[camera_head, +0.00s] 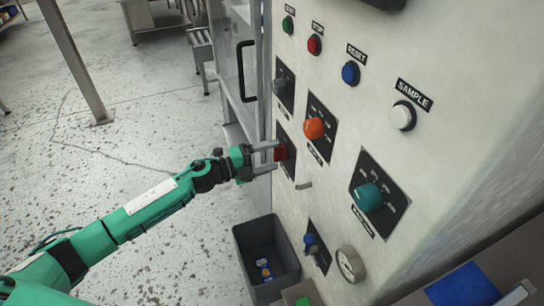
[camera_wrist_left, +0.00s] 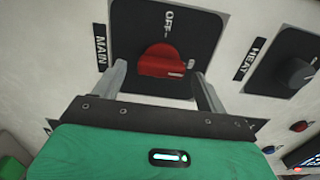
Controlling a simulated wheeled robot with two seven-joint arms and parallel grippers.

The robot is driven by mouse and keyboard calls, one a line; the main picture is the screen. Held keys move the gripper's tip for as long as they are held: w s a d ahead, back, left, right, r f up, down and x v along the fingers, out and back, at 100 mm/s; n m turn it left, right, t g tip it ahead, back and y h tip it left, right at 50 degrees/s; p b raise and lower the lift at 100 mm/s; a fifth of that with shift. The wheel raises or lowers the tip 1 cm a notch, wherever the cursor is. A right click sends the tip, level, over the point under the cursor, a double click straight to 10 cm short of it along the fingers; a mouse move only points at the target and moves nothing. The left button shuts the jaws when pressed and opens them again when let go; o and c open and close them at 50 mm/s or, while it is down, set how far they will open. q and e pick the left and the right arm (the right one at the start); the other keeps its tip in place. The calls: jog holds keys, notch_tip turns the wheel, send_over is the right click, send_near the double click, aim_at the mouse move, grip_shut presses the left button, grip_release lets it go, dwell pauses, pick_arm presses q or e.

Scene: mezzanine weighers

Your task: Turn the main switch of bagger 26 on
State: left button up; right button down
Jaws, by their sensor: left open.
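The red main switch knob (camera_wrist_left: 160,60) sits on a black plate (camera_wrist_left: 122,18) marked MAIN, with OFF printed above it in the left wrist view. A smaller mark to its right is hard to read. The knob's bar lies roughly across the picture, a white mark near its right end. The switch also shows in the head view (camera_head: 281,152). My left gripper (camera_head: 274,157) is open, with its fingers on either side of the knob. I cannot tell whether they touch it. In the left wrist view the gripper (camera_wrist_left: 159,73) partly frames the knob. My right gripper is not in view.
Near the switch on the panel are an orange knob (camera_head: 313,128), a teal knob (camera_head: 368,197), a grey knob (camera_head: 281,87) and several push buttons. A round gauge (camera_head: 350,264) sits lower down. A dark bin (camera_head: 247,263) stands below. The floor at left is open.

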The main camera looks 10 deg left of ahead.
pick_arm(q)
jog(key=b+v, duration=0.3)
jog(key=v, duration=0.9)
jog(key=shift+s+a, duration=0.15)
jog(key=shift+a, duration=0.05)
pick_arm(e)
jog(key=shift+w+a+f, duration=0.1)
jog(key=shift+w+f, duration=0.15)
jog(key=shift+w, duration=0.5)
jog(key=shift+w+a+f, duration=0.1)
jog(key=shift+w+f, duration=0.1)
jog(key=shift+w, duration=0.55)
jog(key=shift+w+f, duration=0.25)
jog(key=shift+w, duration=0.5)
